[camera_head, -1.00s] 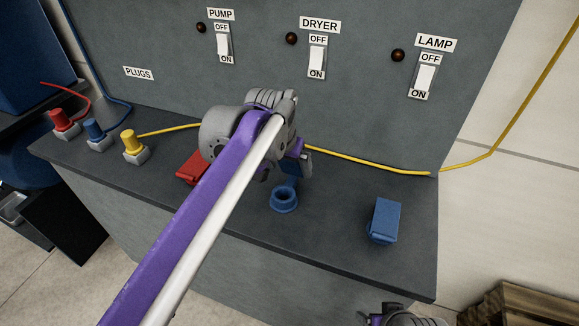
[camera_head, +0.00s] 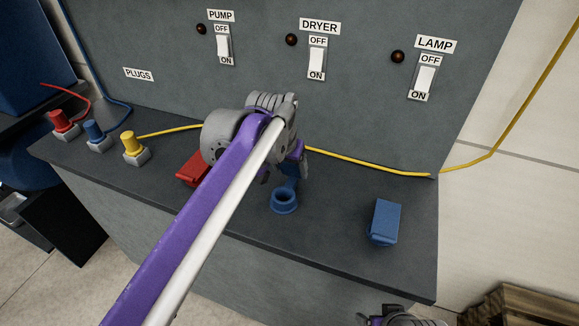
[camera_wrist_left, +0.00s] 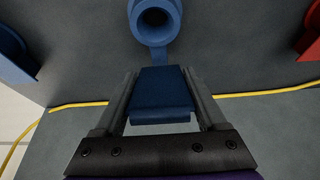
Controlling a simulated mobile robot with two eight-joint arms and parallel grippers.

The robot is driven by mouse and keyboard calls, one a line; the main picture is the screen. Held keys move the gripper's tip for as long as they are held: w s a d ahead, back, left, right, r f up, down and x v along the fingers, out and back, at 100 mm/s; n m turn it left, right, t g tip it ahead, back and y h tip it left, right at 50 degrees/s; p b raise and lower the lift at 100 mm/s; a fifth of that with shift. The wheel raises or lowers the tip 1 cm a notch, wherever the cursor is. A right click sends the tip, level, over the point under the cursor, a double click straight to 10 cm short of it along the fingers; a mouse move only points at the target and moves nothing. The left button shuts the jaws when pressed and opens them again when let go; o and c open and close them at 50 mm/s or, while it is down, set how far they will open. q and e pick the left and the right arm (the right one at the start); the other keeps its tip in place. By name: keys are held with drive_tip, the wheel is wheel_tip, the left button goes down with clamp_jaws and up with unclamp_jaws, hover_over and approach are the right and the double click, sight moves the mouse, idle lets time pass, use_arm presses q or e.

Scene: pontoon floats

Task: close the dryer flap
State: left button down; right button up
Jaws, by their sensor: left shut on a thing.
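The dryer socket is an open blue ring (camera_head: 284,201) on the dark counter, below the DRYER switch. It also shows at the top of the left wrist view (camera_wrist_left: 155,20). Its blue flap (camera_wrist_left: 162,92) is hinged to the ring and stands open on the wall side. My left gripper (camera_head: 285,174) is shut on the flap, with one finger on each side of it in the left wrist view. In the head view my wrist hides most of the flap. Part of my right arm (camera_head: 400,317) shows at the bottom edge; its fingers cannot be made out.
A red socket cover (camera_head: 192,168) stands left and another blue one (camera_head: 384,221) right, both looking shut. Red (camera_head: 62,122), blue (camera_head: 95,132) and yellow (camera_head: 132,143) plugs stand at the left. A yellow cable (camera_head: 360,165) runs along the counter's back.

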use_arm(q)
drive_tip(key=shift+s+a+f+t+h, duration=0.15)
drive_tip(key=shift+s+t+h, duration=0.1)
drive_tip(key=shift+t, duration=0.3)
drive_tip(key=shift+s+f+t+h, duration=0.15)
drive_tip(key=shift+s+t, duration=0.1)
drive_tip(key=shift+t, duration=0.3)
drive_tip(key=t, duration=0.1)
drive_tip(key=s+f+t+h, duration=0.1)
drive_tip(key=t, duration=0.1)
drive_tip(key=shift+a+f, duration=0.1)
drive_tip(key=shift+a, duration=0.1)
drive_tip(key=shift+s+f, duration=0.1)
use_arm(e)
drive_tip(key=shift+f, duration=0.2)
use_arm(q)
drive_tip(key=shift+s+f, duration=0.15)
drive_tip(key=shift+f, duration=0.1)
use_arm(e)
drive_tip(key=shift+r, duration=0.1)
drive_tip(key=shift+c, duration=0.3)
